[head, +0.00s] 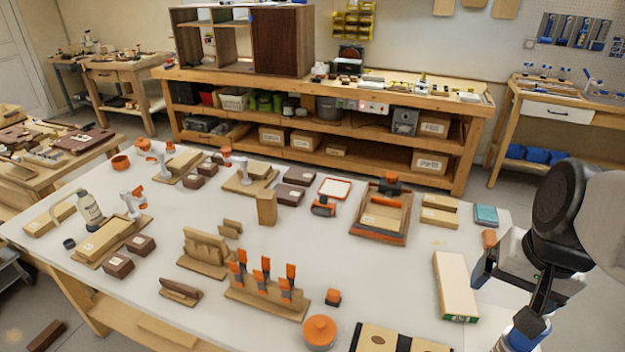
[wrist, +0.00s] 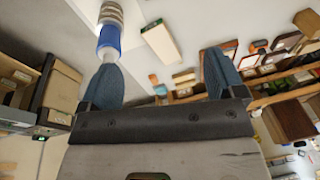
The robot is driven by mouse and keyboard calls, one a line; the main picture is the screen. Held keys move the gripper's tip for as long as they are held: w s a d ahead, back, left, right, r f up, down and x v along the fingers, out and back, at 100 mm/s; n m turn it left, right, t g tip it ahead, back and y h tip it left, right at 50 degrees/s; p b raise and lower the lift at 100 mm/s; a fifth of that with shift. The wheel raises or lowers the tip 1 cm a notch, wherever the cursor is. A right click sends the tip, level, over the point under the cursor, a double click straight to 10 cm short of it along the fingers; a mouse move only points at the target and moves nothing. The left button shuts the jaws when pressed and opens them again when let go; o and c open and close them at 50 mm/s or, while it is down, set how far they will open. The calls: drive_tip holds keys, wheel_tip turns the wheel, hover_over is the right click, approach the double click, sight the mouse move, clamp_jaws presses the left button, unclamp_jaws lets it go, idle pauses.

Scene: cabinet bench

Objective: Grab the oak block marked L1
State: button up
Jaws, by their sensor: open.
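Several light wooden blocks with small labels lie on the white bench top (head: 400,270). The labels are too small to read, so I cannot tell which block is L1. One light block (head: 266,208) stands upright near the middle. Two flat light blocks (head: 440,217) lie at the right, and others rest on wooden holders (head: 103,240) at the left. My gripper (head: 487,272) is at the right edge of the bench, apart from these blocks. In the wrist view its two blue-grey fingers (wrist: 160,82) are spread wide with nothing between them.
A long pale block with a green end (head: 455,285) lies nearest my gripper. An orange-handled clamp rack (head: 265,290), an orange round pot (head: 319,332), a wooden tray (head: 382,215) and dark brown blocks (head: 118,265) occupy the bench. Clear bench lies around the centre right.

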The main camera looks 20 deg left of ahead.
sight(274, 199)
drive_tip(key=w+a+f+m+g+y, duration=0.2)
drive_tip(key=w+a+f+m+y, duration=0.1)
drive_tip(key=w+a, duration=1)
drive_tip(key=w+a+f+m+g+y, duration=0.2)
drive_tip(key=w+a+f+m+y, duration=0.15)
drive_tip(key=w+a, duration=1)
drive_tip(key=w+a+f+m+y, duration=0.1)
drive_tip(key=w+a+f, duration=0.3)
drive_tip(key=a, duration=0.5)
drive_tip(key=w+a+f+m+y, duration=0.2)
drive_tip(key=w+a+f+m, duration=0.2)
drive_tip(key=a+f, duration=0.4)
drive_tip(key=w+a+f+m+y, duration=0.2)
drive_tip(key=w+a+f, duration=0.2)
drive_tip(key=a, duration=0.5)
drive_tip(key=shift+a+f+m+g, duration=0.15)
drive_tip(key=shift+a+f+m, duration=0.05)
drive_tip(key=shift+f, duration=0.25)
drive_tip(key=shift+a+f+m+g, duration=0.15)
drive_tip(key=shift+a+f, duration=0.05)
drive_tip(key=shift+f, duration=0.25)
drive_tip(key=shift+w+a+f, duration=0.1)
drive_tip(key=shift+a+f, duration=0.05)
drive_tip(key=shift+a, duration=0.05)
drive_tip(key=shift+y, duration=0.25)
drive_tip(key=shift+a, duration=0.1)
drive_tip(key=shift+x, duration=1.2)
drive_tip(key=shift+a+f, duration=0.1)
